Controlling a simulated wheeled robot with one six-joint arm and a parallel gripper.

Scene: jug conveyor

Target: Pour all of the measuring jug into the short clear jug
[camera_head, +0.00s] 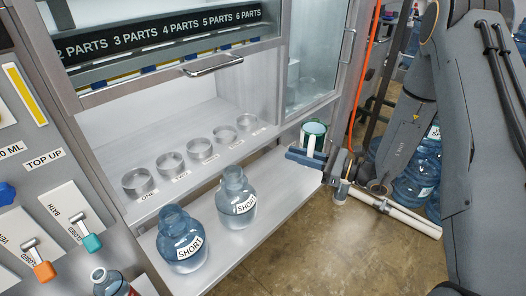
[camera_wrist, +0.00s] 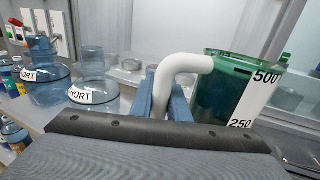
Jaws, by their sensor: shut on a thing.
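The measuring jug (camera_head: 316,131) is green with a white handle and a white scale. In the wrist view the jug (camera_wrist: 218,85) shows marks 500 and 250 and looks upright; its liquid level cannot be told. My gripper (camera_head: 310,157) is shut on the jug's white handle (camera_wrist: 178,70), with blue fingers either side of it, at the shelf's right end. Two jugs labelled SHORT stand upright on the lower shelf: a clearer one (camera_head: 237,203), nearer my gripper, and a bluer one (camera_head: 178,243) to its left. Both are apart from my gripper.
Several small round cups (camera_head: 199,149) stand in a row on the ledge behind the jugs. Taps with orange (camera_head: 44,270) and teal (camera_head: 92,242) ends are at the left. Big blue bottles (camera_head: 416,175) stand at the right. The shelf between the clearer jug and my gripper is clear.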

